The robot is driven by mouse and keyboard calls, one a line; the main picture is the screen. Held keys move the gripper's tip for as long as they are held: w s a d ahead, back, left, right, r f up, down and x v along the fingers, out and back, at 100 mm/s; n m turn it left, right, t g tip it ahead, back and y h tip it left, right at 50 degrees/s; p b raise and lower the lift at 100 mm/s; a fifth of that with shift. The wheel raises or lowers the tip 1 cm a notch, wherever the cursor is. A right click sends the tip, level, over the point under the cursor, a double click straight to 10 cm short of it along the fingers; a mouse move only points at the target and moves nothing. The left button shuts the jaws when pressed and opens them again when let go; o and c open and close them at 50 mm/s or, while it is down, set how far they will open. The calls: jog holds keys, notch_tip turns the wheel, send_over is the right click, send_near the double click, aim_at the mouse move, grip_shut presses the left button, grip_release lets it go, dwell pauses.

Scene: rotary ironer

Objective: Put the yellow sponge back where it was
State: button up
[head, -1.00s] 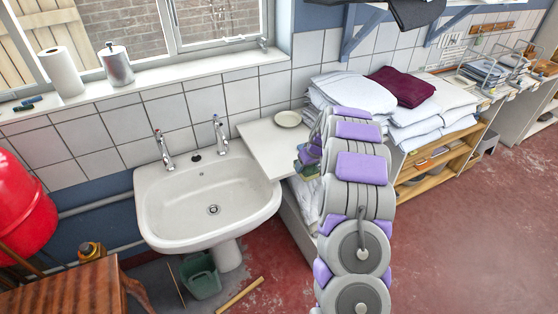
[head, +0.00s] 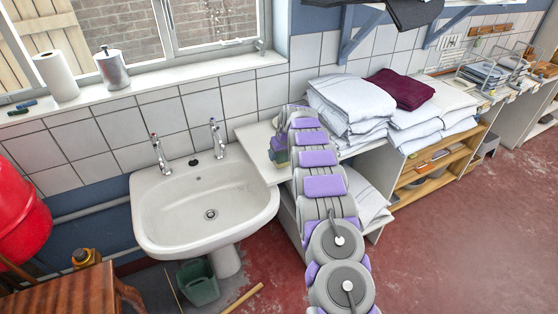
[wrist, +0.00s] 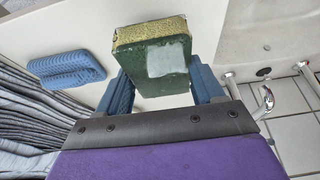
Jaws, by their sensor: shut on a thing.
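The sponge (wrist: 152,58), yellow on one side and dark green on the other with a pale patch, sits between the blue fingers of my gripper (wrist: 164,82) in the wrist view. My gripper is shut on it. I cannot tell whether the sponge touches the counter.
A blue ribbed oval thing (wrist: 66,65) lies on the white surface in the wrist view. The sink (head: 207,205) with two taps is left of the counter. Folded white towels (head: 350,103) are stacked to the right, with a maroon one (head: 400,88) beyond.

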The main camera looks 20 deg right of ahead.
aim_at(279, 156)
jog(key=shift+w+a, duration=0.3)
notch_tip(279, 156, down, 4)
jog(key=shift+a+r+b, duration=0.15)
jog(key=shift+b, duration=0.45)
jog(key=shift+r, duration=0.1)
jog(key=o, duration=1.1)
jog(key=shift+r, duration=0.15)
